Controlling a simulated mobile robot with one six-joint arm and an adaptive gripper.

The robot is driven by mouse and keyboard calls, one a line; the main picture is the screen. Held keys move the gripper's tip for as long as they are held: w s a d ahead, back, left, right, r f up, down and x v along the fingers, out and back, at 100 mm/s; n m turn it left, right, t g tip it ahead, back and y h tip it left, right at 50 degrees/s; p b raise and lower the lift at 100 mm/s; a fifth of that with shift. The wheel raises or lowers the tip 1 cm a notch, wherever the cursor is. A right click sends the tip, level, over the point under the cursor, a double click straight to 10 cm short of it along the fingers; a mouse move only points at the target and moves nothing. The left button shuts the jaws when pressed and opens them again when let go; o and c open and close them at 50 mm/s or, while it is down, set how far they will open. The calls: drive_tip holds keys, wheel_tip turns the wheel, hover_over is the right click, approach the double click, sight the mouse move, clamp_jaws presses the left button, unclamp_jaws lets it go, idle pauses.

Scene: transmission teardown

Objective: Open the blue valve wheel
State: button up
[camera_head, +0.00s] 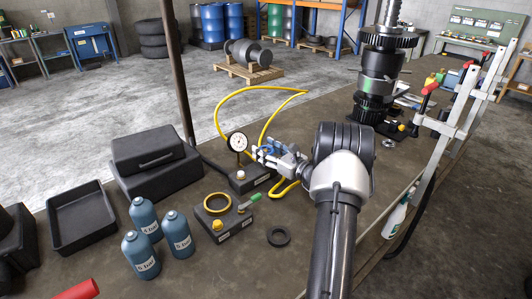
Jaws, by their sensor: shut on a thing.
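The blue valve wheel (267,151) is small and partly hidden between the fingers of my gripper (265,154). My gripper is shut on the wheel, reaching in from the right. The wheel is beside a round white dial gauge (237,142), which stands on a dark base block (246,181) with a white knob. A yellow hose (221,112) loops up behind the gauge and comes down past my gripper. The turn of the wheel cannot be made out.
Several blue bottles (177,234), a black tray (82,240) and black cases (148,150) fill the left. A black ring (278,236) lies nearby. A gear shaft assembly (379,75) stands at right.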

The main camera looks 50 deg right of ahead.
drive_tip(key=shift+n+y, duration=0.6)
drive_tip(key=shift+y, duration=0.7)
drive_tip(key=o, duration=1.1)
drive_tip(key=s, duration=0.4)
drive_tip(key=s+d, duration=0.1)
drive_tip(key=s, duration=0.7)
drive_tip(key=shift+d, duration=0.25)
